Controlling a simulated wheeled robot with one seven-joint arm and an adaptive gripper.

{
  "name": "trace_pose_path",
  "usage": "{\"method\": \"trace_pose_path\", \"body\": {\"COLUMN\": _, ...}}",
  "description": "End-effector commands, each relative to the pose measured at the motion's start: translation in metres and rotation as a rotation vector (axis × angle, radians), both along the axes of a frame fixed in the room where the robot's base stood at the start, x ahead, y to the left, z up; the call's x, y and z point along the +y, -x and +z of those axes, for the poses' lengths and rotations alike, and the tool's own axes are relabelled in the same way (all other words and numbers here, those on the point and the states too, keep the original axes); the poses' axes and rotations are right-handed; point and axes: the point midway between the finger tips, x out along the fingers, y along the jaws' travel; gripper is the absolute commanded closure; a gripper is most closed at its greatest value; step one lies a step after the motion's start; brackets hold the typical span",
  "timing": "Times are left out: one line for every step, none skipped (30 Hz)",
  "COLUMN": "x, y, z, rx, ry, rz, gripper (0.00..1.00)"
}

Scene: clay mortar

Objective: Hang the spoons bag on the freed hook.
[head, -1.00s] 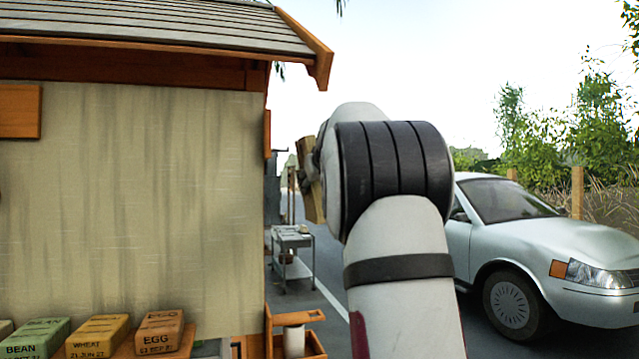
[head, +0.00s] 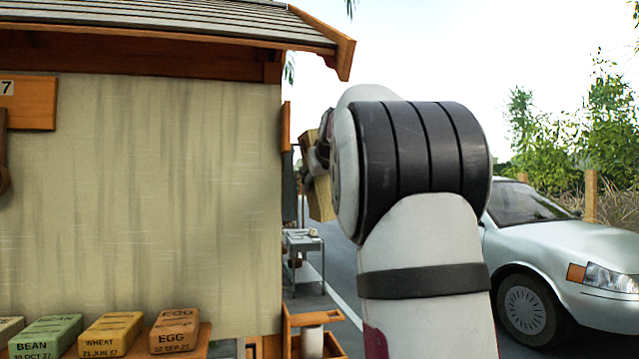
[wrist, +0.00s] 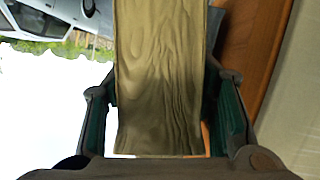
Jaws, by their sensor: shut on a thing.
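My gripper (wrist: 160,120) is shut on a tan, wood-grained piece (wrist: 160,65), which stands between both fingers in the wrist view. In the head view this piece (head: 320,196) shows as a narrow strip left of my arm's big dark-banded joint, right of the stall wall's edge. My gripper is mostly hidden there. No label or spoons show on the piece, so I cannot tell if it is the spoons bag. A dark brown rounded thing (head: 3,160) hangs below a plate marked 7 (head: 28,103) at the left edge, cut off by the frame. No bare hook is clearly visible.
The pale stall wall (head: 165,200) fills the left under a shingled roof (head: 160,25). Several labelled blocks, including EGG (head: 175,332) and WHEAT (head: 108,336), sit on a ledge below. A grey cart (head: 304,262) stands behind, and a silver car (head: 560,240) at right.

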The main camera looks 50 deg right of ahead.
Motion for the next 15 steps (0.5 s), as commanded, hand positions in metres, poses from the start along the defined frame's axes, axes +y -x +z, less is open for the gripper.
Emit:
{"method": "trace_pose_path", "body": {"x": 0.002, "y": -0.003, "z": 0.0, "rx": -0.002, "ry": 0.002, "rz": 0.001, "gripper": 0.93}}
{"method": "trace_pose_path", "body": {"x": 0.003, "y": -0.003, "z": 0.0, "rx": -0.002, "ry": 0.002, "rz": 0.001, "gripper": 0.93}}
{"method": "trace_pose_path", "body": {"x": 0.004, "y": -0.004, "z": 0.0, "rx": -0.002, "ry": 0.001, "rz": 0.0, "gripper": 0.93}}
{"method": "trace_pose_path", "body": {"x": 0.005, "y": -0.005, "z": -0.001, "rx": -0.002, "ry": 0.001, "rz": 0.0, "gripper": 0.93}}
{"method": "trace_pose_path", "body": {"x": 0.006, "y": -0.006, "z": -0.001, "rx": -0.002, "ry": 0.001, "rz": 0.0, "gripper": 0.93}}
{"method": "trace_pose_path", "body": {"x": 0.007, "y": -0.006, "z": -0.001, "rx": -0.002, "ry": 0.001, "rz": 0.0, "gripper": 0.93}}
{"method": "trace_pose_path", "body": {"x": 0.008, "y": -0.007, "z": -0.001, "rx": -0.002, "ry": 0.001, "rz": 0.0, "gripper": 0.93}}
{"method": "trace_pose_path", "body": {"x": 0.009, "y": -0.007, "z": -0.001, "rx": -0.002, "ry": 0.001, "rz": 0.0, "gripper": 0.93}}
{"method": "trace_pose_path", "body": {"x": 0.01, "y": -0.008, "z": -0.001, "rx": -0.002, "ry": 0.001, "rz": 0.0, "gripper": 0.93}}
{"method": "trace_pose_path", "body": {"x": 0.011, "y": -0.009, "z": -0.001, "rx": -0.002, "ry": 0.002, "rz": 0.001, "gripper": 0.93}}
{"method": "trace_pose_path", "body": {"x": 0.012, "y": -0.009, "z": -0.001, "rx": -0.002, "ry": 0.002, "rz": 0.001, "gripper": 0.93}}
{"method": "trace_pose_path", "body": {"x": 0.013, "y": -0.01, "z": -0.001, "rx": -0.002, "ry": 0.002, "rz": 0.001, "gripper": 0.93}}
{"method": "trace_pose_path", "body": {"x": 0.014, "y": -0.01, "z": -0.001, "rx": -0.002, "ry": 0.002, "rz": 0.001, "gripper": 0.93}}
{"method": "trace_pose_path", "body": {"x": 0.015, "y": -0.011, "z": -0.001, "rx": -0.002, "ry": 0.002, "rz": 0.001, "gripper": 0.93}}
{"method": "trace_pose_path", "body": {"x": 0.017, "y": -0.012, "z": -0.001, "rx": -0.002, "ry": 0.001, "rz": 0.0, "gripper": 0.93}}
